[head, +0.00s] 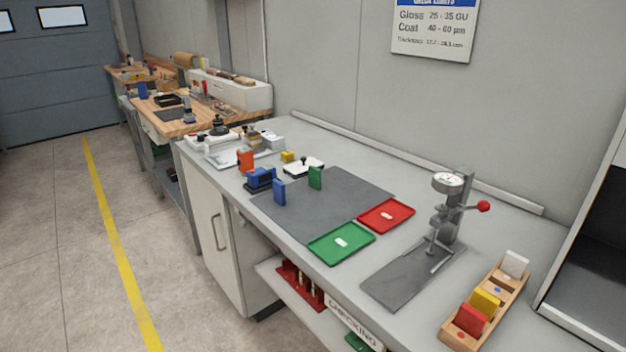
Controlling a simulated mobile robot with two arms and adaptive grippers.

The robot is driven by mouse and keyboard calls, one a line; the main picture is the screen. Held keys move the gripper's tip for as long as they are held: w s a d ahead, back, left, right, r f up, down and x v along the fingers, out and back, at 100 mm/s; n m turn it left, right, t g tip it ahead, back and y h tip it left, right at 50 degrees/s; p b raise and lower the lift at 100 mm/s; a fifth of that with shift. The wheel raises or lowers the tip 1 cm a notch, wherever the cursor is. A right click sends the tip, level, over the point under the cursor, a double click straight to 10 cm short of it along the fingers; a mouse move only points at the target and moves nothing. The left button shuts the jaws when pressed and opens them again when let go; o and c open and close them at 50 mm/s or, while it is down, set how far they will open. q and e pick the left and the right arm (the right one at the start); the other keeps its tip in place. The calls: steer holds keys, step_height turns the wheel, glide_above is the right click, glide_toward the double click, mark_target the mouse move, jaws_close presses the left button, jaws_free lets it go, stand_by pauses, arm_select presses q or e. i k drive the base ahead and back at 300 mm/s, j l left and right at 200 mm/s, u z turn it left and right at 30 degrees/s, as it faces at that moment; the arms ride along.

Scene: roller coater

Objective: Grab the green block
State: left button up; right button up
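The green block (315,178) stands upright on the dark grey mat (325,208), near the mat's back edge. A blue block (279,191) stands to its left and nearer the front of the mat. Neither of my grippers shows in the head view, and nothing is seen touching the green block.
A green tray (318,252) and a red tray (404,222) lie right of the mat. A dial gauge stand (455,215) and a wooden rack (462,336) with coloured blocks are further right.

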mark_target(314, 173)
steer(key=i+j+z, duration=0.1)
steer(key=i+j, duration=0.25)
steer(key=i+j+z, duration=0.1)
steer(key=i+j, duration=0.2)
steer(key=j, duration=0.25)
steer(key=i+j+z, duration=0.1)
steer(key=i+j, duration=0.2)
steer(key=j, duration=0.2)
